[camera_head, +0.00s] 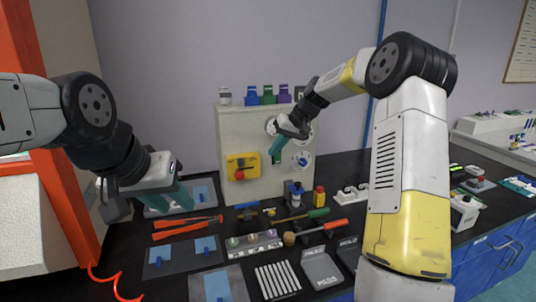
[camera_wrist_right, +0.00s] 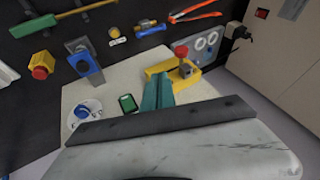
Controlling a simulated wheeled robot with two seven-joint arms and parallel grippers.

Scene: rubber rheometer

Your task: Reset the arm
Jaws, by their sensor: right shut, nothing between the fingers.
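My right arm (camera_head: 408,150) is raised and bent, its forearm reaching left to the front of the light grey machine panel (camera_head: 241,130). My right gripper (camera_head: 276,152) is shut and empty, its teal fingers pointing down before the panel. In the right wrist view the shut teal fingertips (camera_wrist_right: 158,88) show over the panel, close to the yellow box with a red button (camera_wrist_right: 184,70); contact cannot be told. My left gripper (camera_head: 178,200) hangs low at the left over the bench, its teal fingers above the blue-grey mats; their gap is unclear.
An orange frame (camera_head: 60,180) stands at the left.

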